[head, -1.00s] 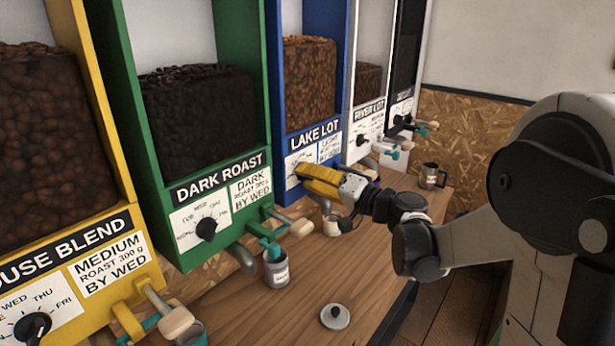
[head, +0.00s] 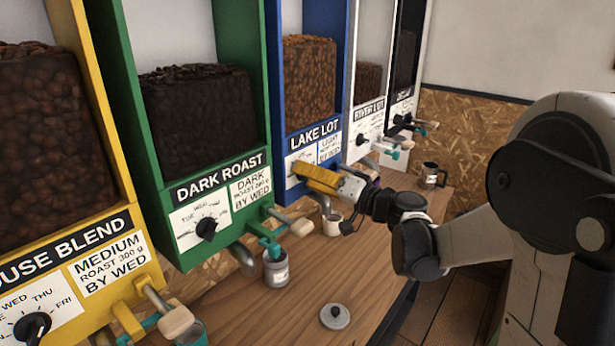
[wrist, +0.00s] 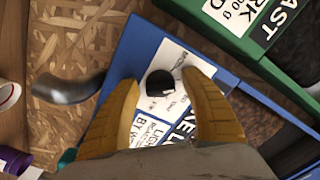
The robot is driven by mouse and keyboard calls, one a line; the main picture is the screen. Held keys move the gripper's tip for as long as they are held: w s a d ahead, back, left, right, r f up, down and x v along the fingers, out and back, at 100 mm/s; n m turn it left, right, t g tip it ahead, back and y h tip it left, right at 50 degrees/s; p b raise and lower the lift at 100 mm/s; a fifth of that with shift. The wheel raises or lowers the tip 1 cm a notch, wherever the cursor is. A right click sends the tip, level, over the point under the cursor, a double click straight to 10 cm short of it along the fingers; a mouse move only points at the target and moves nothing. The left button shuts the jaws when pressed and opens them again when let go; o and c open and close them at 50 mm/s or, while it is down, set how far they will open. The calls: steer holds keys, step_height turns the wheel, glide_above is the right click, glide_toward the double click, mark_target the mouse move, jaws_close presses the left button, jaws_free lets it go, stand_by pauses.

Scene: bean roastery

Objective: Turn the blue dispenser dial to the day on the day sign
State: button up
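The blue dispenser (head: 272,80), labelled LAKE LOT, stands right of the green one. Its black dial (wrist: 160,83) shows in the wrist view on a white day scale; in the head view my gripper hides it. My gripper (head: 299,170) has its yellow fingers at the dial panel. In the wrist view, the fingers of my gripper (wrist: 160,78) are open, one on each side of the dial, with gaps between. The dial's pointer and day letters cannot be read. A white order label (head: 330,147) beside the dial seems to end in BY WED. No separate day sign is visible.
The green dispenser (head: 177,187) stands to the left, with its spout and wooden handle jutting out. A pale cup (head: 332,227) stands below my gripper. A tin (head: 276,268), a round lid (head: 335,316) and a dark mug (head: 430,175) are on the wooden counter (head: 375,265).

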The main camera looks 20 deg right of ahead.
steer(key=shift+s+d, duration=0.1)
steer(key=v, duration=1.1)
steer(key=shift+s+d, duration=0.2)
steer(key=shift+s, duration=0.15)
